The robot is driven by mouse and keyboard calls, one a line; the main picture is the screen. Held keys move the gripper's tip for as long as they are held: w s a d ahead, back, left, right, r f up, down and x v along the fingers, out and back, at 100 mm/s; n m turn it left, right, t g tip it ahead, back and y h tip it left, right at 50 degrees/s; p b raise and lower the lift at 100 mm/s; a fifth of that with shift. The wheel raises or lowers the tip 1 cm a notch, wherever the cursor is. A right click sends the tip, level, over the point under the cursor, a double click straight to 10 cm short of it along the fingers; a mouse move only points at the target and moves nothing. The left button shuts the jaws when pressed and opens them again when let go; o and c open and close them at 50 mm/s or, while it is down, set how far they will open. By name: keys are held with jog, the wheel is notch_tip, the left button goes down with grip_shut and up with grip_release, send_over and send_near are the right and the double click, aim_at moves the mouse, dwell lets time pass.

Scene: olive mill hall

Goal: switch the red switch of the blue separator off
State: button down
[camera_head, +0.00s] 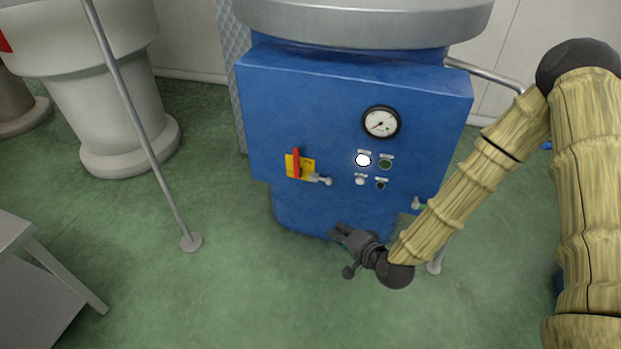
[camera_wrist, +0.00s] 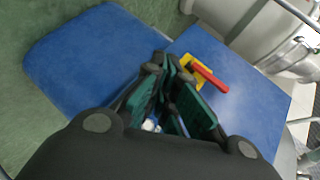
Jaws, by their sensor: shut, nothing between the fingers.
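The blue separator (camera_head: 320,110) stands in the middle of the head view. Its red switch (camera_head: 296,163) sits on a yellow plate (camera_head: 307,168) at the left of the front panel, with the handle upright in the picture. In the wrist view the red switch (camera_wrist: 209,78) and its yellow plate (camera_wrist: 196,72) show beyond and to the right of the fingers. My gripper (camera_head: 337,231) is shut and empty, low in front of the separator, below and right of the switch and apart from it. In the wrist view the fingers (camera_wrist: 172,95) cover part of the blue panel.
A gauge (camera_head: 380,122), a lit white lamp (camera_head: 363,160) and small buttons are on the panel right of the switch. A thin post (camera_head: 145,135) stands on the floor at the left, near a grey table (camera_head: 40,280). Green floor (camera_head: 230,300) in front is clear.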

aim_at(298, 163)
jog(key=w+r+m+t+y+b, duration=0.1)
jog(key=w+r+m+t+b, duration=0.2)
jog(key=w+r, duration=0.5)
jog(key=shift+w+d+r+m+t+y+b, duration=0.35)
jog(key=shift+w+t+b, duration=0.3)
jog(key=shift+t, duration=0.35)
jog(key=shift+w, duration=0.1)
jog(key=x, duration=1)
jog(key=shift+w+a+b, duration=0.1)
jog(key=shift+b, duration=0.3)
jog(key=shift+w+a, duration=0.25)
jog(key=shift+a, duration=0.8)
jog(key=shift+w+a, duration=0.25)
jog(key=shift+a, duration=0.45)
